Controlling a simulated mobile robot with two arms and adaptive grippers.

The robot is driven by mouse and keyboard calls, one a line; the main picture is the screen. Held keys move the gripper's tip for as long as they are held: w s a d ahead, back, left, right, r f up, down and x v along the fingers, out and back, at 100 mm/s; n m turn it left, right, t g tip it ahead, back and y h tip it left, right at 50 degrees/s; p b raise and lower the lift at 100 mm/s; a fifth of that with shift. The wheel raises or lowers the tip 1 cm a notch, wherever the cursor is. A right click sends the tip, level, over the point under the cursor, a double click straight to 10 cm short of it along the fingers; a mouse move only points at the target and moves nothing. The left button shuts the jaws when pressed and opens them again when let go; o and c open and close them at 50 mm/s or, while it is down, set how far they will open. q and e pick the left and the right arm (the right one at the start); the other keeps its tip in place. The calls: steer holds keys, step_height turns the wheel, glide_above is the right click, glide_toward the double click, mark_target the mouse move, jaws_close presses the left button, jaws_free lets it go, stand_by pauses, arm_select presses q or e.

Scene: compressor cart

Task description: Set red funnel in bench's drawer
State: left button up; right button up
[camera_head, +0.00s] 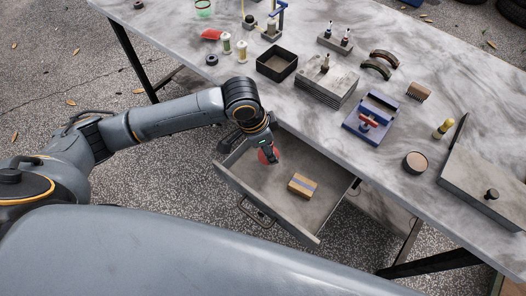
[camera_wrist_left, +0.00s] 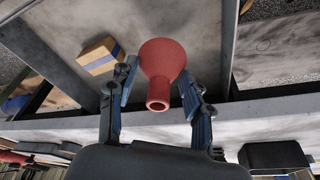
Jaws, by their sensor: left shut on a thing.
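The red funnel (camera_head: 268,154) is in my left gripper over the left part of the bench's open drawer (camera_head: 230,183). In the left wrist view the funnel (camera_wrist_left: 161,68) sits between the two fingers of my left gripper (camera_wrist_left: 160,92), its narrow spout toward the palm and its wide end toward the drawer floor. I cannot tell whether its wide end touches the floor. A small cardboard box with a blue stripe (camera_head: 302,185) lies in the drawer, right of the funnel and apart from it. My right gripper is not in view.
The marbled bench top (camera_head: 300,125) extends above the drawer. A black open tray (camera_head: 277,64), a stack of grey plates (camera_head: 327,82) and a blue vise-like fixture (camera_head: 371,118) stand on it. The drawer floor around the box is bare.

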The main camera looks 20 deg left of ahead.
mark_target(262, 152)
arm_select(q)
steer(key=shift+w+a+f, duration=0.3)
steer(key=shift+a+f, duration=0.15)
steer(key=shift+f, duration=0.15)
steer(key=shift+w+a+f, duration=0.3)
steer(key=shift+a+f, duration=0.15)
steer(key=shift+f, duration=0.15)
steer(key=shift+w+a+f, duration=0.1)
steer(key=shift+a+f, duration=0.05)
steer(key=shift+f, duration=0.85)
steer(key=shift+w+a+f, duration=0.1)
steer(key=shift+a+f, duration=0.05)
steer(key=shift+f, duration=0.8)
steer(key=o, duration=0.9)
steer(key=shift+f, duration=0.1)
steer(key=shift+o, duration=0.2)
steer(key=v, duration=1.2)
steer(key=shift+p, duration=0.4)
